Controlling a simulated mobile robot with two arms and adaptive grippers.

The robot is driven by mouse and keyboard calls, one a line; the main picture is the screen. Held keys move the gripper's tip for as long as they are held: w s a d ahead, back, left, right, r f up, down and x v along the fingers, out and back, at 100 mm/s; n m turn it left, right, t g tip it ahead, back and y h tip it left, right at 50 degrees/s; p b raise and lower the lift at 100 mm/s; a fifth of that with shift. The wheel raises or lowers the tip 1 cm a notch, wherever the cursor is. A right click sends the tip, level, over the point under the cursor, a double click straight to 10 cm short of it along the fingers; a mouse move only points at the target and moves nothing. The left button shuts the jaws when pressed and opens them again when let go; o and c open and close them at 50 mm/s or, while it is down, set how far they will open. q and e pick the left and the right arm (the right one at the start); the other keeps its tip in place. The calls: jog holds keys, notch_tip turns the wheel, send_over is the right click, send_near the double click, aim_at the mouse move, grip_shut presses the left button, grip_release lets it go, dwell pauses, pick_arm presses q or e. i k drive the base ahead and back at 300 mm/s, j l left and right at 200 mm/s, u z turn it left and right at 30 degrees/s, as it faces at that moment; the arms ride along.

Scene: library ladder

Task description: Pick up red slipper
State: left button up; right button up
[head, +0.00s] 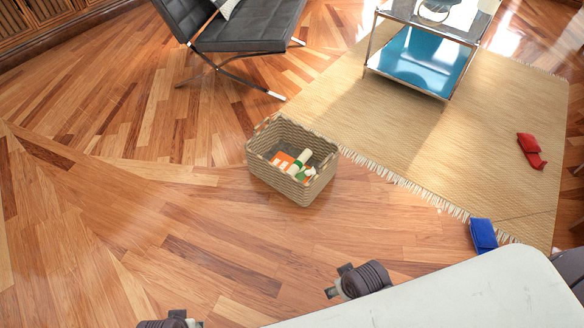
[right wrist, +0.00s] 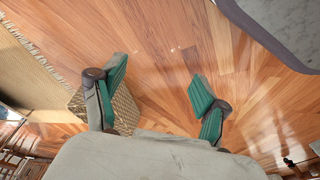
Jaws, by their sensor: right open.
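The red slipper (head: 531,150) lies on the right part of the beige rug in the head view. It is not seen in the right wrist view. My right gripper (right wrist: 157,85) is open in the right wrist view, its green-padded fingers spread with nothing between them. Bare wood floor and part of the basket show beyond the fingers. I cannot make out my left gripper.
A woven basket (head: 262,172) with several items stands on the floor at the rug's corner. A blue slipper-like object (head: 483,236) lies at the fringed edge of the rug (head: 450,150). A chrome table (head: 410,75) and black chair (head: 250,35) stand behind. The left floor is clear.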

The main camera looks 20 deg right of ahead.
aim_at(528, 144)
jog(key=z, duration=2.2)
